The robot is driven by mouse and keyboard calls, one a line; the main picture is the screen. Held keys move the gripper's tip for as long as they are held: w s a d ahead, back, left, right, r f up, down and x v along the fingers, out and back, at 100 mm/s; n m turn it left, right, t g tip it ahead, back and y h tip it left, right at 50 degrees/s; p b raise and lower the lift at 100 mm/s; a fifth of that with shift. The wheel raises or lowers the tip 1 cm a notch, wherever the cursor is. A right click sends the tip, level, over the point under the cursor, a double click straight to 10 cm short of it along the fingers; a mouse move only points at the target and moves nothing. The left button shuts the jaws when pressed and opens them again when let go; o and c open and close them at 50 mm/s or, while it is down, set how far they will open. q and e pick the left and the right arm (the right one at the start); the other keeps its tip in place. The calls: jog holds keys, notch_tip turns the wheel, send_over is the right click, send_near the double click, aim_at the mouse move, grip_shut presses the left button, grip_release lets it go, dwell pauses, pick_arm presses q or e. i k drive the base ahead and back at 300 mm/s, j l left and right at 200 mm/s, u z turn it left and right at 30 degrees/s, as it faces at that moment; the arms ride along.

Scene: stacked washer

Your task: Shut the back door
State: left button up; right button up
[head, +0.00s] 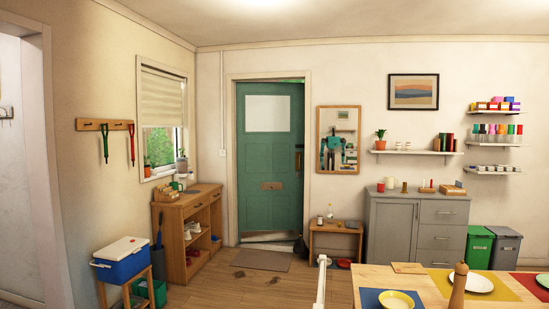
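How wide the gap is, I cannot tell. Neither of my grippers is directly in view. A small reflection of my body shows in the mirror (338,138), too small to read the grippers.
The wooden floor before the door is mostly clear. A shoe cabinet (172,215) and blue cooler (122,262) stand left. A dark bag-like object (301,247), small bench (336,229) and grey cabinet (387,232) stand right. A table (437,284) and white post (321,282) are near.

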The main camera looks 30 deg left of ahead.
aim_at(270, 116)
jog(key=i+j+u, duration=0.45)
jog(key=j, duration=0.3)
jog(key=i+j+u, duration=0.95)
jog(key=i, duration=0.3)
jog(key=i+z, duration=0.25)
jog(key=i, duration=0.3)
jog(key=i+j+z, duration=0.25)
jog(key=i, duration=0.3)
jog(key=i+z, duration=0.35)
jog(key=i, duration=2.2)
